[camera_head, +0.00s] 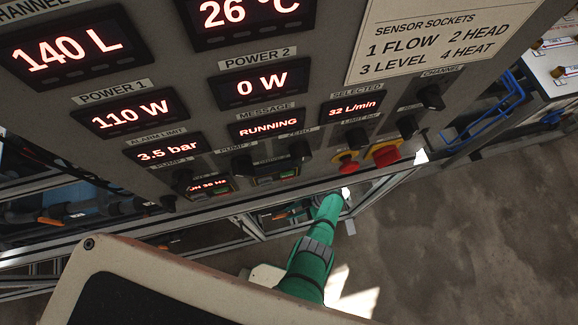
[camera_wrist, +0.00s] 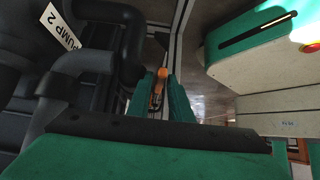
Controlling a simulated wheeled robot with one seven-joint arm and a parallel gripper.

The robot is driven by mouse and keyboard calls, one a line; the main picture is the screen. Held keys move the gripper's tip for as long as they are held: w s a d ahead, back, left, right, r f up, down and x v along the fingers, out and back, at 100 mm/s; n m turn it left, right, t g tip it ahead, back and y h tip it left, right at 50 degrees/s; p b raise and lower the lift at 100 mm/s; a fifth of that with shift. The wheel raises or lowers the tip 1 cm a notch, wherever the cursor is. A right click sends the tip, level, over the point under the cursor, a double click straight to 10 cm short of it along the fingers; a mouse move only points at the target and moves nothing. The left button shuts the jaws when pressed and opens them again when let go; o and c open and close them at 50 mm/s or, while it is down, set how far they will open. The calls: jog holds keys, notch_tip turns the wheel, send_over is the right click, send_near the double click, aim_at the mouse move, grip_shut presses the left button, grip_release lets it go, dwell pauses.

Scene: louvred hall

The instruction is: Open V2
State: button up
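An orange lever handle (camera_wrist: 158,88) shows in the wrist view, between the two green fingers of my gripper (camera_wrist: 160,92). The fingers stand apart with the handle in the gap. I cannot tell whether they press on it or only flank it. No V2 label is readable, so I cannot tell whether this handle belongs to V2. In the head view my green arm reaches up to the frame below the control panel (camera_head: 215,113). The fingers are hidden there.
In the wrist view, dark pipes and a PUMP 2 label (camera_wrist: 61,27) lie at left, close to my fingers. Other orange handles (camera_head: 49,221) show behind the frame in the head view. A red emergency button (camera_head: 386,154) is on the panel. Open floor (camera_head: 470,240) lies at right.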

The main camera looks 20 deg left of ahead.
jog(key=v, duration=0.9)
dwell(0.7)
jog(key=shift+s+f, duration=0.1)
